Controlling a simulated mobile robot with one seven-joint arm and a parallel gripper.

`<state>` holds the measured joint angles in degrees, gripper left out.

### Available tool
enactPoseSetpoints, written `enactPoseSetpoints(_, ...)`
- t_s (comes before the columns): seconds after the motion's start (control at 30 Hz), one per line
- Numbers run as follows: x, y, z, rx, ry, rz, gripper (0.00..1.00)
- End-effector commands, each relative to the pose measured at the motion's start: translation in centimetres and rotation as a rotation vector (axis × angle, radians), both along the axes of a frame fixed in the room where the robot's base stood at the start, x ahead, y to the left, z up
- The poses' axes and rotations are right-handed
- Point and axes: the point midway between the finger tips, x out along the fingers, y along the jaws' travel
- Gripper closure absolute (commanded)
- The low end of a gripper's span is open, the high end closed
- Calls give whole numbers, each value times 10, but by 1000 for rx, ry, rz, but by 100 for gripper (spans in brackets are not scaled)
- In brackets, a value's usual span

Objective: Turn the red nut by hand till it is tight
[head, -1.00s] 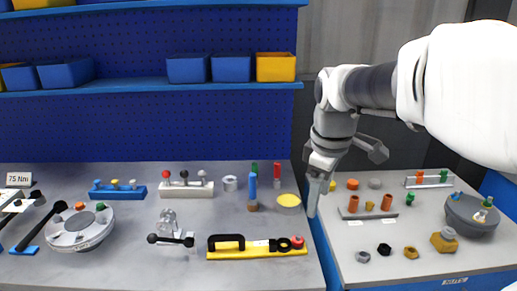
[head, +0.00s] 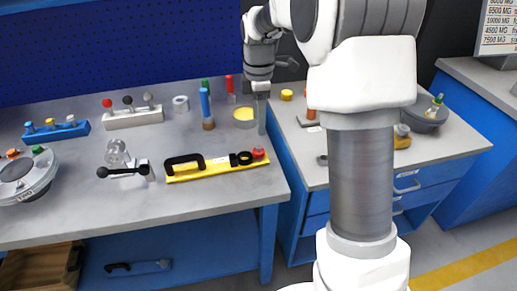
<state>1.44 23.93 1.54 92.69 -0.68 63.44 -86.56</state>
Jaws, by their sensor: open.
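A small red nut-like piece (head: 258,153) sits at the right end of a yellow bar (head: 215,171) on the grey bench. The bar also carries a black handle and a black ring. My gripper (head: 262,128) is open and points down above the bench's right end, behind the red piece and apart from it. One finger shows clearly; the other is mostly hidden by it. Nothing is seen between the fingers. A grey round flanged shell (head: 20,178) with orange and green caps is cut off at the left edge.
A yellow-topped round piece (head: 245,114) stands just left of my gripper. Blue and green upright handles (head: 205,105) stand further left. A clamp with a black knob (head: 124,171) lies left of the bar. My arm hides much of the right bench (head: 445,146). The bench front is clear.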

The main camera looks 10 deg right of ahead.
Motion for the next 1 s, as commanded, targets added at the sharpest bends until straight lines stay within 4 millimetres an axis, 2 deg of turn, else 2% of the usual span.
enactPoseSetpoints(0.03,-1,0,-15,0,3,1,26)
enactPoseSetpoints(0.3,-1,0,-72,-1,3,-1,26)
enactPoseSetpoints(0.5,-1,0,-99,0,2,-2,26)
enactPoseSetpoints(0.67,0,0,-107,0,0,-2,26)
enactPoseSetpoints(0.93,0,0,-108,0,-1,-2,26)
enactPoseSetpoints(1.0,0,0,-108,0,-1,-2,37)
